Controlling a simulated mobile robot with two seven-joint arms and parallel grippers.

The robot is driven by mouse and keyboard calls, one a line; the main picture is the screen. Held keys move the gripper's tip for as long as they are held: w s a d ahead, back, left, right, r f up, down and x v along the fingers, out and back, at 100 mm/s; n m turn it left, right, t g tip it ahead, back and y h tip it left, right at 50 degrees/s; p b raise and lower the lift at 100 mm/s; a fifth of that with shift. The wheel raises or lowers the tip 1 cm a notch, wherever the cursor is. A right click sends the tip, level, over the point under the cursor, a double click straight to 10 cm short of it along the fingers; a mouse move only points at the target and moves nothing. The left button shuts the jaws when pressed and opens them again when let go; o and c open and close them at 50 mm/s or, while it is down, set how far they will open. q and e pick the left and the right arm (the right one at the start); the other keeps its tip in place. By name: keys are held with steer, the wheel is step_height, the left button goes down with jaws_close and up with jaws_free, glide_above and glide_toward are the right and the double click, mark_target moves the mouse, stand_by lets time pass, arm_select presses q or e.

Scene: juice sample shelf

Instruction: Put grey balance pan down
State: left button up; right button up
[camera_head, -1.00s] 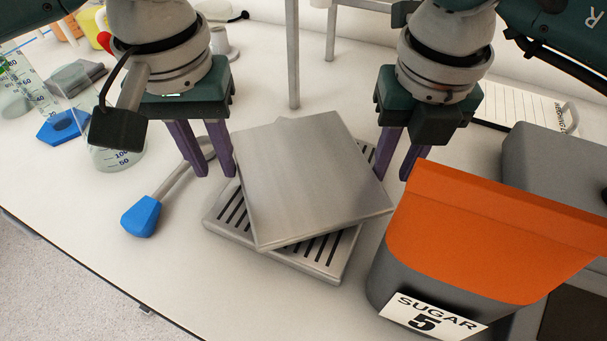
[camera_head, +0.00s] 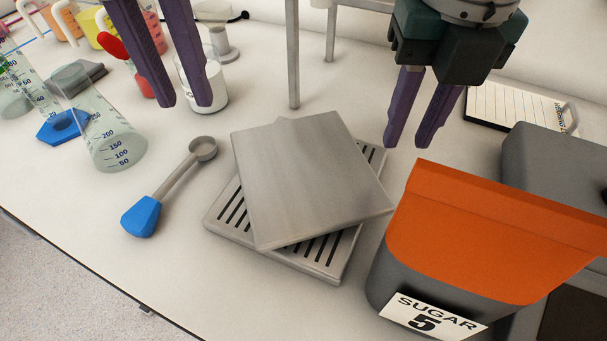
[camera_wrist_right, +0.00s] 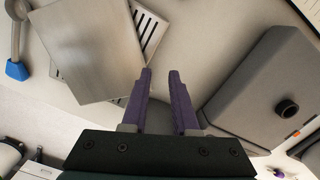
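The grey balance pan (camera_head: 310,178), a flat square metal plate, lies turned at an angle on top of a slotted metal base (camera_head: 335,262). It also shows in the right wrist view (camera_wrist_right: 92,45). My left gripper (camera_head: 188,104) is above and to the left of the pan, apart from it, with its fingers open and empty. My right gripper (camera_head: 405,143) is beyond the pan's right corner, apart from it, open and empty. In the right wrist view its fingers (camera_wrist_right: 161,75) have a clear gap between them.
An orange-lidded sugar container (camera_head: 490,230) stands close to the pan's right. A blue-handled scoop (camera_head: 165,190) lies to the left, near a glass beaker (camera_head: 112,140). A notepad (camera_head: 520,105) lies at the back right. The table's front left is free.

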steer(key=r, duration=0.5)
steer(key=shift+s+r, duration=0.25)
steer(key=shift+r, duration=0.1)
